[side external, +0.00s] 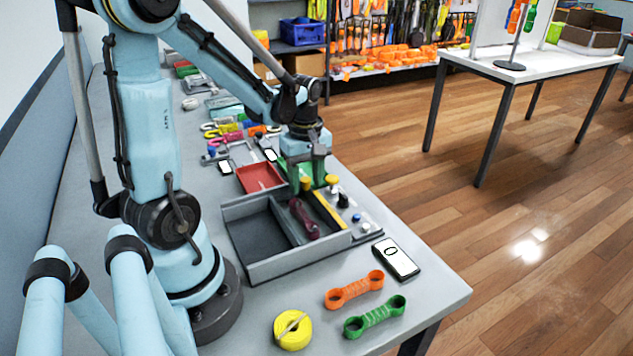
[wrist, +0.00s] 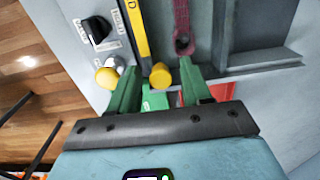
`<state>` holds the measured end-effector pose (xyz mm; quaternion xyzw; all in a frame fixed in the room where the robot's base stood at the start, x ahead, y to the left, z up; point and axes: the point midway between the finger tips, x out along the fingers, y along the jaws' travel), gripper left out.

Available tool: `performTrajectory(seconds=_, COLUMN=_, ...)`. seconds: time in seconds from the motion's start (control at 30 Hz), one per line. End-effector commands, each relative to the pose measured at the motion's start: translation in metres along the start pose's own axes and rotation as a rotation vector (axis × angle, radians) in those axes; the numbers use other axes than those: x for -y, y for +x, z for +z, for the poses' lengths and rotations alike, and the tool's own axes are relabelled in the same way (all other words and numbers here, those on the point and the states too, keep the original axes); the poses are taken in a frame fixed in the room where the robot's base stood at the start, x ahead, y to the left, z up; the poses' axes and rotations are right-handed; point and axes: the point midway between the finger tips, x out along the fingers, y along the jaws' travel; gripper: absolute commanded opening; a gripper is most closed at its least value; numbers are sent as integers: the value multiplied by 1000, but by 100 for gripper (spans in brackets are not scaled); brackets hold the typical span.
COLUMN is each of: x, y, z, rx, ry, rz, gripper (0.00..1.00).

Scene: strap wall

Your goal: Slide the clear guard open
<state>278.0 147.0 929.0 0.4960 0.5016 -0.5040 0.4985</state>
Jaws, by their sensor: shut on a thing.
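My gripper (side external: 306,174) reaches down over the far end of the grey fixture (side external: 287,267). In the wrist view my gripper's green fingers (wrist: 160,78) stand on both sides of a small yellow knob (wrist: 160,75), and they are shut on it. The knob also shows between the fingers in the side view (side external: 305,184). A second yellow knob (wrist: 106,77) is just outside the left finger in the wrist view. I cannot make out the clear guard's own sheet or edges in either view. A yellow strip (side external: 329,211) runs along the fixture beside the gripper.
A dark red strap piece (side external: 304,219) lies in the fixture. A black switch knob (wrist: 97,29) is on its panel. A red tray (side external: 260,178) is behind. A phone-like device (side external: 395,259), orange strap (side external: 354,290), green strap (side external: 375,317) and yellow roll (side external: 292,330) lie in front.

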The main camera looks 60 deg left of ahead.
Motion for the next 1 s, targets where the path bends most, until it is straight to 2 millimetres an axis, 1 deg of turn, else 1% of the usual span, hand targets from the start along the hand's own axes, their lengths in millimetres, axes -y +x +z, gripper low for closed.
performTrajectory(seconds=0.03, x=0, y=5, z=-1, rx=-8, ry=0, rz=18, gripper=36)
performTrajectory(seconds=0.17, x=0, y=5, z=-1, rx=-7, ry=0, rz=19, gripper=16)
performTrajectory(seconds=0.2, x=0, y=5, z=0, rx=-7, ry=0, rz=19, gripper=13)
performTrajectory(seconds=0.83, x=2, y=5, z=0, rx=-5, ry=1, rz=19, gripper=13)
performTrajectory(seconds=0.87, x=2, y=5, z=0, rx=-5, ry=1, rz=19, gripper=43)
performTrajectory(seconds=1.0, x=3, y=5, z=0, rx=-6, ry=1, rz=19, gripper=43)
